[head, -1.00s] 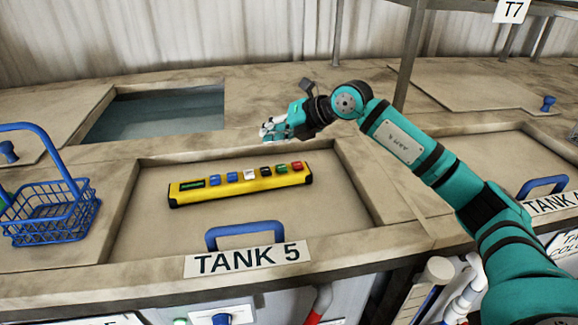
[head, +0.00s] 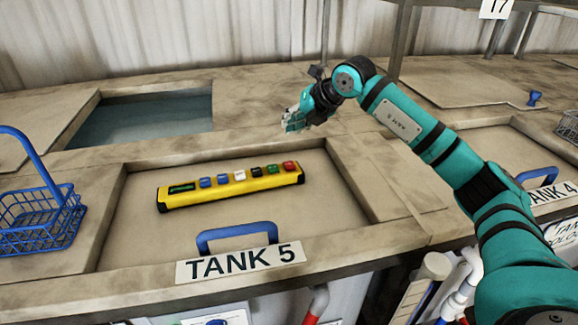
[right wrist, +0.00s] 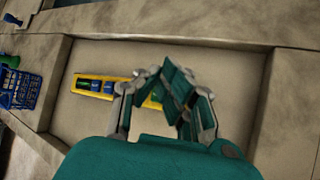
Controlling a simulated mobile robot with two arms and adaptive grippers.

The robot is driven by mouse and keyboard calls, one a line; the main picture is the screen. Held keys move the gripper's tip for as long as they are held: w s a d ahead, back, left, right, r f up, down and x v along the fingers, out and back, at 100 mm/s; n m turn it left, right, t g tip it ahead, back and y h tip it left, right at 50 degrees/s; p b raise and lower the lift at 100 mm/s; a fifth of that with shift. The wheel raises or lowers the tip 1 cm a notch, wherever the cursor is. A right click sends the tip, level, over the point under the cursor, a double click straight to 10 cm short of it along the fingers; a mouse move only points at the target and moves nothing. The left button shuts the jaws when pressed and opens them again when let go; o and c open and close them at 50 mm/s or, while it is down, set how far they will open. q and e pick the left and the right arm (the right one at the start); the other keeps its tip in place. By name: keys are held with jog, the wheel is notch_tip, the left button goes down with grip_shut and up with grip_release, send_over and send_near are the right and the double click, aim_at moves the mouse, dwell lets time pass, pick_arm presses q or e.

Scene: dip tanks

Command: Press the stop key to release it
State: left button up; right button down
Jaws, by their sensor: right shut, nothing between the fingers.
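A yellow control bar (head: 232,191) with black ends lies on the closed lid marked TANK 5. It carries a small display and a row of coloured keys; the red key (head: 290,166) is at its right end, beside a green key (head: 272,169). No label on the keys is readable. My right gripper (head: 290,123) is shut and empty, above and apart from the bar, beyond the red key in the head view. In the right wrist view, my fingers (right wrist: 178,78) hide the bar's right part; its left part (right wrist: 88,93) shows. My left gripper is not in view.
A blue lid handle (head: 237,229) stands in front of the bar. A blue wire basket (head: 38,222) with a tall handle stands at the left. An open tank of liquid (head: 145,120) lies behind left. The lid around the bar is clear.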

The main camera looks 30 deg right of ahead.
aim_at(291, 163)
notch_tip(291, 163, down, 8)
jog(key=b, duration=0.5)
dwell(1.2)
jog(key=shift+f+b, duration=0.35)
jog(key=shift+f+b, duration=0.35)
jog(key=shift+f, duration=0.15)
dwell(0.6)
jog(key=shift+r, duration=0.1)
jog(key=shift+r+p, duration=0.55)
jog(key=shift+r, duration=0.25)
jog(key=shift+r+p, duration=1.75)
jog(key=shift+r, duration=0.8)
